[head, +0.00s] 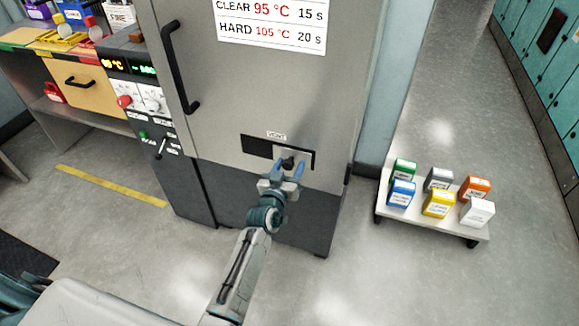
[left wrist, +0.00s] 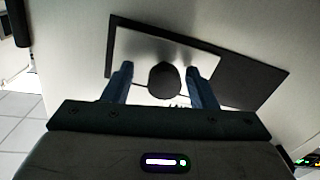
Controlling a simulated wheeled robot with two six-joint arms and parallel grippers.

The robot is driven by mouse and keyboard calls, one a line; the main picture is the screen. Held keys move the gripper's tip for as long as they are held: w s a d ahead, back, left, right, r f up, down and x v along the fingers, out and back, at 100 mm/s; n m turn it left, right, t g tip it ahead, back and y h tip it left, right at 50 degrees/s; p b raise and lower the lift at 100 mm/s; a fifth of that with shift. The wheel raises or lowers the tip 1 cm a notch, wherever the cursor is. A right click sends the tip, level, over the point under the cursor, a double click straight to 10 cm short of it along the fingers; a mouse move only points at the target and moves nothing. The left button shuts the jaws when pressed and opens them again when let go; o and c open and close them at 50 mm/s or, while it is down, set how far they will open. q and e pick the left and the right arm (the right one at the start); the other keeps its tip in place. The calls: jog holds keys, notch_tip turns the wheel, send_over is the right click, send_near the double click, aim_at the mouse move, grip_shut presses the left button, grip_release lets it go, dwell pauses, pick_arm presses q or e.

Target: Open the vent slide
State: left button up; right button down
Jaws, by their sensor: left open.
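The vent slide (head: 293,155) is a light plate with a dark round knob, set in a black recess (head: 256,146) on the front of the grey cabinet, under a small label. The plate covers the right part of the recess in the head view; the left part shows black. In the left wrist view the knob (left wrist: 165,79) stands out from the light plate (left wrist: 140,50). My left gripper (head: 288,168) is at the slide, its blue fingers open on either side of the knob, with gaps on both sides. It also shows in the left wrist view (left wrist: 163,88). My right gripper is not in view.
A long dark handle (head: 182,70) runs down the cabinet's left side. A control panel (head: 142,100) with knobs and a lever stands left of it. A low white cart (head: 430,220) with several coloured boxes stands to the right. The floor in front is clear.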

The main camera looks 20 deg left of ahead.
pick_arm(q)
jog(key=shift+s+f, duration=0.1)
jog(key=shift+s, duration=0.35)
jog(key=s+b, duration=0.2)
jog(key=s, duration=0.7)
jog(key=shift+s+b, duration=0.3)
jog(key=shift+s, duration=0.1)
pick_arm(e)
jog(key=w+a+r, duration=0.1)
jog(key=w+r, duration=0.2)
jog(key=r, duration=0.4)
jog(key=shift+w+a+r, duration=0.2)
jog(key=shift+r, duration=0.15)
pick_arm(q)
jog(key=shift+a, duration=0.1)
